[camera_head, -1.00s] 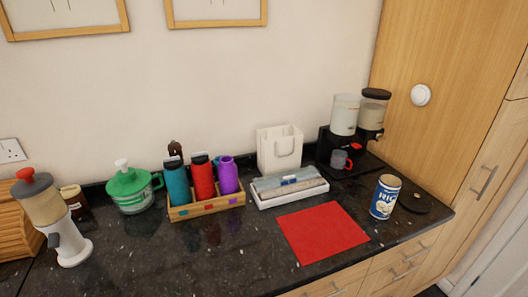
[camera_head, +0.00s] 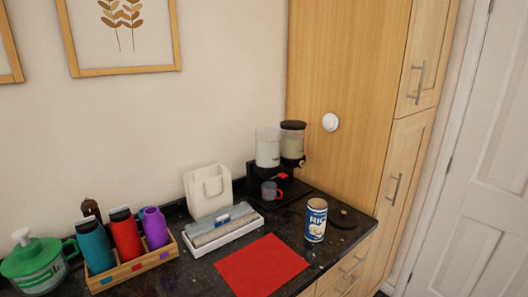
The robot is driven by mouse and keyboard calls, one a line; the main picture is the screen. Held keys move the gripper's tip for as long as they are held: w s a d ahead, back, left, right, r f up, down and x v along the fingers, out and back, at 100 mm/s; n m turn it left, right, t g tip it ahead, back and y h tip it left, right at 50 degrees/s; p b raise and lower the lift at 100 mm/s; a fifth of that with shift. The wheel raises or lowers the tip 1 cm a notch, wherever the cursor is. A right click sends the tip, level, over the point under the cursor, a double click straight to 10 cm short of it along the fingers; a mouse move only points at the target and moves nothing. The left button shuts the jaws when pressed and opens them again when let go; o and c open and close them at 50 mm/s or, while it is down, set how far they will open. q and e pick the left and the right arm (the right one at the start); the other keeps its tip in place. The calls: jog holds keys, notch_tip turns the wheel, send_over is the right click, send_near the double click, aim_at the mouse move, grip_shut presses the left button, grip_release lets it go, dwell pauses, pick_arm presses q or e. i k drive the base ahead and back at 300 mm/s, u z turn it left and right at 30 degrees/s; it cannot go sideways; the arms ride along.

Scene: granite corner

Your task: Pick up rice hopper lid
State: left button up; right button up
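A round black lid (camera_head: 344,220) with a small knob lies flat on the dark counter at the right, just behind and right of the rice can (camera_head: 315,222). The can stands upright. A dispenser (camera_head: 264,176) with two hoppers stands against the wall and wooden panel. Its right hopper (camera_head: 292,144) has a black lid on top. Its left hopper (camera_head: 268,149) is pale and shows no black lid. Neither of my grippers is in view.
A grey and red mug (camera_head: 270,191) stands at the dispenser. A red mat (camera_head: 262,264) lies in front of a white tray (camera_head: 226,237). A bottle crate (camera_head: 133,267) and a green-lidded pot (camera_head: 35,262) are at left. A tall wooden cabinet (camera_head: 345,75) bounds the right.

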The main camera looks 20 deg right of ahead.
aim_at(342, 219)
jog(key=z, duration=1.35)
